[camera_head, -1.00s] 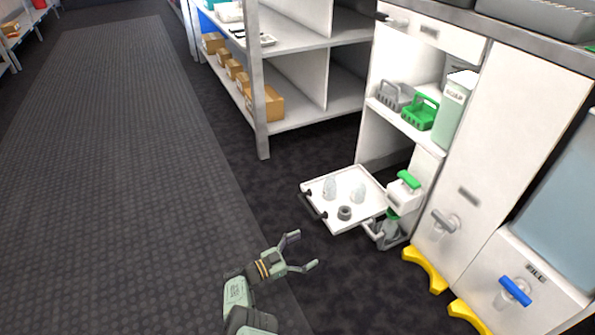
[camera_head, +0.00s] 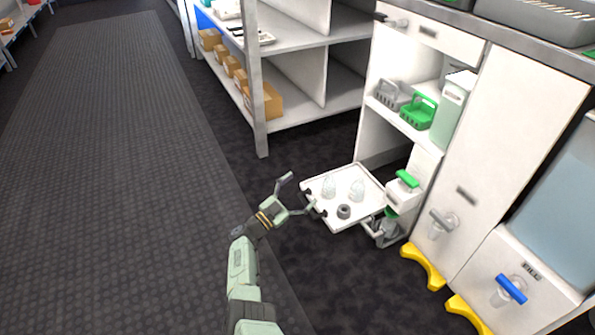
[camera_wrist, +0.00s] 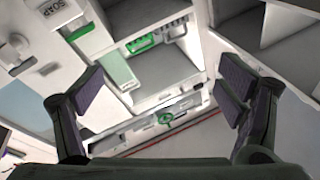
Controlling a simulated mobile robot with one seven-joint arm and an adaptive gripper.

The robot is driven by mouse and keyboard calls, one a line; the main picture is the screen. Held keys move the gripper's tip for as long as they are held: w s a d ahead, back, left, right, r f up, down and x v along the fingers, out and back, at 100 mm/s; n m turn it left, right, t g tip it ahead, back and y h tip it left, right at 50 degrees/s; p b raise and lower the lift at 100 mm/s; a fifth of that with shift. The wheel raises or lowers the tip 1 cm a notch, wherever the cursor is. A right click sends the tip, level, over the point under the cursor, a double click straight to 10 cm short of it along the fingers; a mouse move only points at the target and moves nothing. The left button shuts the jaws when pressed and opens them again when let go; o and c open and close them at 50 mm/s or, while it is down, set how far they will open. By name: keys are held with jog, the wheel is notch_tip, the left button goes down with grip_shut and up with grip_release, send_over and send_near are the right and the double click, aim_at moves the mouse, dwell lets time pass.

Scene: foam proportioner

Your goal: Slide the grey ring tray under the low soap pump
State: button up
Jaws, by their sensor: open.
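A white tray (camera_head: 365,180) stands out low in front of the cabinet, with a dark handle along its left edge. On it are two clear vessels (camera_head: 329,187) and a small grey ring (camera_head: 344,211). The low soap pump (camera_head: 402,193), white with a green lever, is on the cabinet just right of the tray. A grey holder (camera_head: 383,235) sits beneath the pump. My gripper (camera_head: 299,194) is open and empty at the tray's left edge. One finger overlaps the handle; I cannot tell whether they touch. In the wrist view my gripper (camera_wrist: 163,95) shows both fingers spread.
A grey basket (camera_head: 391,95), a green basket (camera_head: 419,112) and a soap bottle (camera_head: 452,112) stand on the cabinet shelf above. Yellow feet (camera_head: 424,264) stick out at the cabinet's base. A shelving unit (camera_head: 262,100) with boxes stands behind. The floor at left is clear.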

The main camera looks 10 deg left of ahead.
notch_tip(320, 180, up, 6)
jog(key=w+a+t, duration=0.1)
jog(key=w, duration=0.1)
jog(key=shift+a+f, duration=0.25)
jog(key=shift+a, duration=0.05)
jog(key=shift+w+r, duration=0.1)
jog(key=shift+w, duration=0.05)
